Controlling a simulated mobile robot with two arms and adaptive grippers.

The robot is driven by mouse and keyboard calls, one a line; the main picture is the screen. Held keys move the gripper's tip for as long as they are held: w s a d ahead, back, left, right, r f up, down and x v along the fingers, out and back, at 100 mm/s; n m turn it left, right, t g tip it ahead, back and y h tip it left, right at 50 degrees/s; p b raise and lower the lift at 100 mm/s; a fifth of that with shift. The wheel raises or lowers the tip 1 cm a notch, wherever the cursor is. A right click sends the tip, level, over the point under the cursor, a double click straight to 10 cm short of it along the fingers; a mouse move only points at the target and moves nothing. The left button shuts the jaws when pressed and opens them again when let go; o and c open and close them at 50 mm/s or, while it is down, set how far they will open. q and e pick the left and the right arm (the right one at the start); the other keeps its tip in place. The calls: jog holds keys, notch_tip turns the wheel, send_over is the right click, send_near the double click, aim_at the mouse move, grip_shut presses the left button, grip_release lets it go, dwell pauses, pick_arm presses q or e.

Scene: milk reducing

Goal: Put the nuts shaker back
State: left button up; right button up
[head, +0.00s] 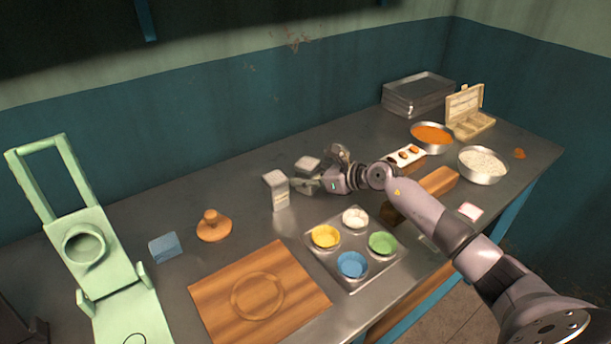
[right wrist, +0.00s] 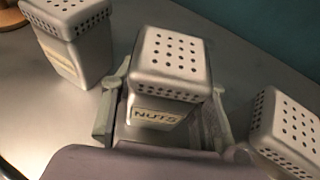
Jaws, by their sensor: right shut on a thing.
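The nuts shaker (right wrist: 165,75) is a grey-white square shaker with a perforated top and a "NUTS" label. In the right wrist view it stands between the two fingers of my right gripper (right wrist: 160,115), which is shut on it. In the head view my right gripper (head: 318,176) reaches in from the right at the back of the counter, at the shaker (head: 307,163), which it partly hides. A second, similar shaker (head: 277,190) stands to the left, also at the left of the right wrist view (right wrist: 72,45). A third shaker (right wrist: 285,130) is at the right of that view. My left gripper is not in view.
A tray (head: 345,286) of coloured bowls and a wooden board (head: 225,300) lie in front. A wooden press (head: 213,228), a blue block (head: 164,246) and a green stand (head: 110,270) are left. Pans (head: 481,179) and a box (head: 468,124) stand right.

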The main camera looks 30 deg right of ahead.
jog(key=shift+f, duration=0.1)
jog(key=o, duration=1)
jog(key=shift+s+r, duration=0.1)
jog(key=shift+r, duration=0.1)
jog(key=b+v, duration=0.1)
jog(key=v, duration=0.9)
jog(key=shift+s+d+f, duration=0.15)
jog(key=shift+s+d, duration=0.05)
jog(key=shift+d, duration=0.05)
jog(key=shift+s+d+r+b, duration=0.25)
jog(key=shift+s+r+b, duration=0.15)
jog(key=shift+s, duration=0.1)
